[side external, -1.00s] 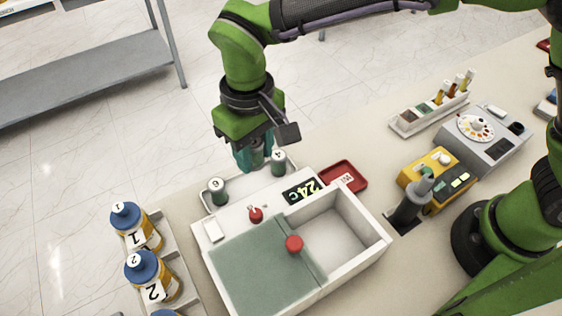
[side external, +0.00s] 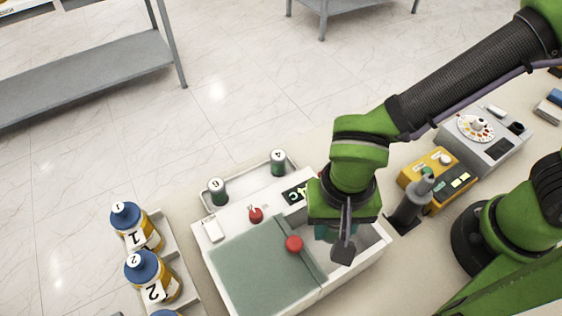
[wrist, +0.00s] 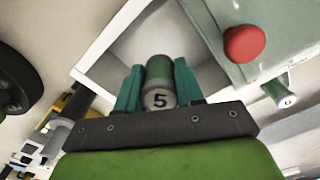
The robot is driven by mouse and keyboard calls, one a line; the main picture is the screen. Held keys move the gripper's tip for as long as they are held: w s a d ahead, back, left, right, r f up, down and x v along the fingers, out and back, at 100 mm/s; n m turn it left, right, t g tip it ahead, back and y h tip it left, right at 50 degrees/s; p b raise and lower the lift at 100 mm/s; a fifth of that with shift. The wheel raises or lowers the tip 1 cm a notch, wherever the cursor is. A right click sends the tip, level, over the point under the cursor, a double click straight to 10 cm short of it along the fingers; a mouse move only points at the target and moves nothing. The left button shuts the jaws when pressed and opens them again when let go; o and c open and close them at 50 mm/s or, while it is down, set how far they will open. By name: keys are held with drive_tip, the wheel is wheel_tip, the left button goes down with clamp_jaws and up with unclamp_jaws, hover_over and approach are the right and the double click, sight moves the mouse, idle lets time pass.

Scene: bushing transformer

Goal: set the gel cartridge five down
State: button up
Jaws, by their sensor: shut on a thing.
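Gel cartridge five (wrist: 159,82), a dark green cylinder with a pale end marked 5, is between the teal fingers of my gripper (wrist: 158,88) in the wrist view. The fingers are shut on it. In the side external view my gripper (side external: 335,232) is over the right, open compartment of the white box (side external: 370,252), and the cartridge is hidden there by the gripper. Whether the cartridge touches the compartment floor cannot be told.
The box has a green lid (side external: 250,265) with a red knob (side external: 294,243) left of my gripper. Cartridges 6 (side external: 217,191) and 4 (side external: 278,163) stand in a tray behind it. A grey holder (side external: 408,212) and yellow device (side external: 440,178) are at right. Numbered bottles (side external: 140,230) stand left.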

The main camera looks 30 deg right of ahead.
sight(327, 246)
drive_tip(key=shift+f, duration=2.4)
drive_tip(key=shift+f, duration=0.1)
drive_tip(key=o, duration=1)
drive_tip(key=shift+o, duration=0.2)
